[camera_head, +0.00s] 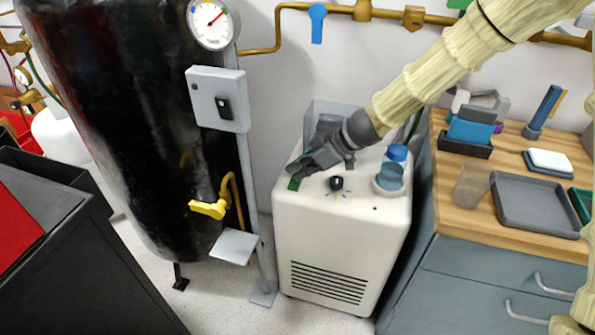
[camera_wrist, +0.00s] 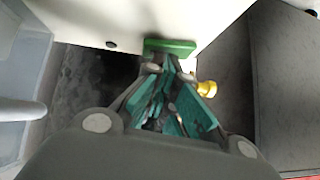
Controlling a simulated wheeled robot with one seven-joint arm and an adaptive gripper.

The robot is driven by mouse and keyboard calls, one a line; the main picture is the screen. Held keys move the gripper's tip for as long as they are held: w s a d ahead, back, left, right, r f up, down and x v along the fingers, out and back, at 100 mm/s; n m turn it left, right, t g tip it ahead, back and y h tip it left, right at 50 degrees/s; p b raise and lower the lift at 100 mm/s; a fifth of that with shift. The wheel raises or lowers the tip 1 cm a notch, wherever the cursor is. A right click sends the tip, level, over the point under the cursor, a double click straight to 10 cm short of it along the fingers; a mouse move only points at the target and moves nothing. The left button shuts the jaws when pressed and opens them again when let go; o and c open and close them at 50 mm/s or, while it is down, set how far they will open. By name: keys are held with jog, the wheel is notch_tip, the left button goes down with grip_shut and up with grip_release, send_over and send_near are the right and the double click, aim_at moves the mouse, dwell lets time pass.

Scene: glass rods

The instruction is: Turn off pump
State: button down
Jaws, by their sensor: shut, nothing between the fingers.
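The pump is a white box-shaped unit (camera_head: 340,240) with a vent grille on its front and a black knob (camera_head: 336,183) on top. A green switch-like piece (camera_head: 293,184) shows at the left front of its top. My gripper (camera_head: 299,172) is shut and empty, low over the pump's left top edge, close to that piece. In the wrist view the teal fingers of my gripper (camera_wrist: 172,100) are together, and the green piece (camera_wrist: 170,47) lies just beyond their tips on the white casing (camera_wrist: 125,22). I cannot tell whether they touch.
A black tank (camera_head: 130,130) with a gauge (camera_head: 212,22), a grey switch box (camera_head: 216,98) and a yellow valve handle (camera_head: 208,209) stands left of the pump. A blue-capped container (camera_head: 389,178) sits on the pump. A wooden-topped bench (camera_head: 450,210) with trays is at right.

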jog(key=shift+r, duration=0.1)
jog(key=r+p, duration=0.1)
jog(key=r, duration=0.1)
jog(key=r+p, duration=0.1)
jog(key=r, duration=0.1)
jog(key=shift+s+a+r, duration=0.15)
jog(key=shift+s+r, duration=0.05)
jog(key=s+v, duration=0.2)
jog(key=v, duration=0.7)
jog(key=shift+p, duration=0.45)
